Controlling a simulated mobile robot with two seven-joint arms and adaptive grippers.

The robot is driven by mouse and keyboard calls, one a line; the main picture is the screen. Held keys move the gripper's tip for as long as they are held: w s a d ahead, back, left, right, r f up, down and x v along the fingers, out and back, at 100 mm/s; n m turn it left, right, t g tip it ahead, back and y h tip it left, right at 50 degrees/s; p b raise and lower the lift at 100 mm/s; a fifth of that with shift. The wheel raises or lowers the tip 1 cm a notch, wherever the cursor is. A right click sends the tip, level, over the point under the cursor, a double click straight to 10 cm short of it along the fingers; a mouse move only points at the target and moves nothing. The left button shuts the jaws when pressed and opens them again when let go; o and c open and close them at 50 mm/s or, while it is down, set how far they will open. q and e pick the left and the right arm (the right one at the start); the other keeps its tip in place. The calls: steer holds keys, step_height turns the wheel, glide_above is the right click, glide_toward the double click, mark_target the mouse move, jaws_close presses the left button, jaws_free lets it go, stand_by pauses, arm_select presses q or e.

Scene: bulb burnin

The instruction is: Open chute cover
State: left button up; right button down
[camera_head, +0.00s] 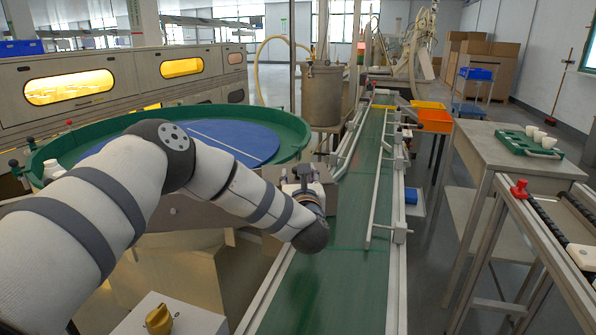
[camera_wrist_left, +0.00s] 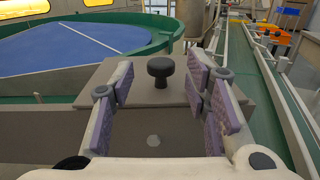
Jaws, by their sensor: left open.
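The chute cover (camera_wrist_left: 115,75) is a flat grey-brown plate with a black mushroom-shaped knob (camera_wrist_left: 160,72) standing on it in the left wrist view. My left gripper (camera_wrist_left: 161,88) is open. Its purple-padded fingers are on either side of the knob in the picture, with a gap on each side. I cannot tell whether the knob is at or just beyond the fingertips. In the head view my left gripper (camera_head: 303,178) is above the cover, part of which shows beside it (camera_head: 338,196); my arm hides the rest. My right gripper is not in view.
A round blue turntable with a green rim (camera_head: 292,128) lies behind my left arm. A green conveyor (camera_head: 335,260) with metal rails runs along the right. A steel hopper (camera_head: 323,95) stands behind. A table with a green tray (camera_head: 520,144) is farther right.

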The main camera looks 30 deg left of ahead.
arm_select(q)
steer(key=x, duration=0.3)
steer(key=shift+d+f, duration=0.1)
steer(key=shift+f, duration=0.05)
steer(key=shift+w+a, duration=0.3)
steer(key=shift+w, duration=0.05)
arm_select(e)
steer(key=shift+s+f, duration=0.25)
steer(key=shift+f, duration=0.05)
arm_select(q)
jaws_close()
steer(key=shift+w+a+r+g+h+p, duration=0.15)
steer(key=shift+r+g+h+p, duration=0.35)
steer(key=shift+r, duration=0.55)
steer(key=shift+w+a+r+g+h, duration=0.2)
steer(key=shift+r+g+h, duration=0.1)
steer(key=shift+r+g, duration=0.15)
steer(key=shift+w+a+r+g+h, duration=0.2)
steer(key=shift+r+g+h, duration=0.1)
steer(key=shift+g, duration=0.15)
steer(key=shift+w+a+r+g+h, duration=0.15)
steer(key=shift+w+r+g+h, duration=0.2)
steer(key=shift+g, duration=0.25)
steer(key=shift+w+a+r+g+h+b, duration=0.4)
steer(key=shift+w+r+g+h+b, duration=0.05)
steer(key=shift+g+h, duration=0.35)
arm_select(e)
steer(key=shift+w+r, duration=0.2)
